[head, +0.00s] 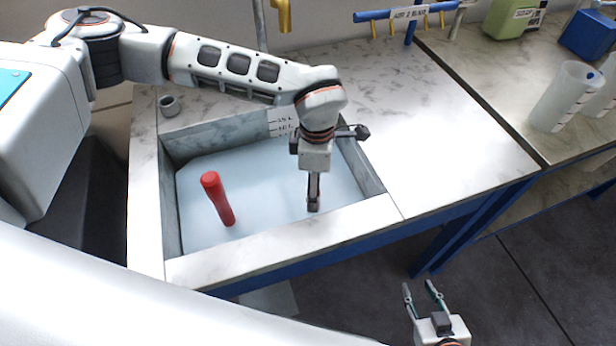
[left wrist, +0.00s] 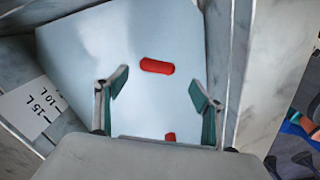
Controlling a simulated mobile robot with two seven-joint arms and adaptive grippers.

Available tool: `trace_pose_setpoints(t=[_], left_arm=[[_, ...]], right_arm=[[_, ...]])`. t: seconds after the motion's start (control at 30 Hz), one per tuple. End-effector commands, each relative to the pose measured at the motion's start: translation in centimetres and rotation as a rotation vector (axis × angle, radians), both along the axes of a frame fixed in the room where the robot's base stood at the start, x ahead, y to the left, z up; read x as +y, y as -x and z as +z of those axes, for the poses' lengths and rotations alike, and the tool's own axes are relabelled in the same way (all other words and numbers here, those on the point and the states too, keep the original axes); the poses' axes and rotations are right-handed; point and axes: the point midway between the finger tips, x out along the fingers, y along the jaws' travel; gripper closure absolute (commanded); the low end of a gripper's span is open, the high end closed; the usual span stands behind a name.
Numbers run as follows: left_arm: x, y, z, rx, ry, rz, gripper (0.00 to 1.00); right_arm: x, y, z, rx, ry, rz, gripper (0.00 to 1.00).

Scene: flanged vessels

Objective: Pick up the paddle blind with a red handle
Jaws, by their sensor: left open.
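A red handle (head: 218,200) stands slightly tilted out of the pale blue surface in the sink; no paddle plate can be made out below it. In the left wrist view a red handle shape (left wrist: 157,66) lies just beyond the fingertips, and a second red patch (left wrist: 170,137) shows lower, partly hidden; I cannot tell whether it is a reflection. My left gripper (head: 313,200) points down over the sink, right of the handle and apart from it. Its fingers (left wrist: 158,88) are spread and empty. My right gripper (head: 424,290) is open and empty at the bottom, in front of the bench.
The sink's marble rim (head: 285,243) surrounds the handle, with a volume scale (head: 282,122) on the back wall. A small grey cup (head: 169,105) stands at the back left. A brass tap (head: 284,15) hangs behind. The worktop right of the sink is clear.

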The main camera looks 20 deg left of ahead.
Motion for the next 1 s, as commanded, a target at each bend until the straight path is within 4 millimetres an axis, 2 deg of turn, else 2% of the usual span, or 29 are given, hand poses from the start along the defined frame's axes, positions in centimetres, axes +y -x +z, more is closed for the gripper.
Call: trace_pose_setpoints(t=[0.27, 0.53, 0.67, 0.87, 0.9, 1.0], left_arm=[[0.1, 0.0, -2.8, 0.003, 0.0, 0.002, 0.32], [0.3, -0.4, -6.5, 0.004, 0.002, 0.001, 0.32], [0.3, -0.5, -7.3, 0.001, 0.002, 0.0, 0.32], [0.3, -0.5, -7.4, 0.001, 0.003, 0.0, 0.32], [0.3, -0.5, -7.4, 0.001, 0.003, 0.0, 0.35], [0.3, -0.5, -7.4, 0.001, 0.003, 0.0, 0.6]], right_arm=[[0.0, 0.0, 0.1, 0.0, 0.002, 0.001, 0.68], [0.0, -0.1, 0.3, -0.002, 0.0, 0.001, 0.68], [0.0, -0.1, 0.3, -0.002, 0.0, 0.001, 0.68], [0.0, -0.1, 0.3, -0.003, -0.001, 0.0, 0.68], [0.0, -0.1, 0.3, -0.003, -0.001, 0.0, 0.68], [0.0, -0.1, 0.3, -0.003, -0.001, 0.0, 0.68]])
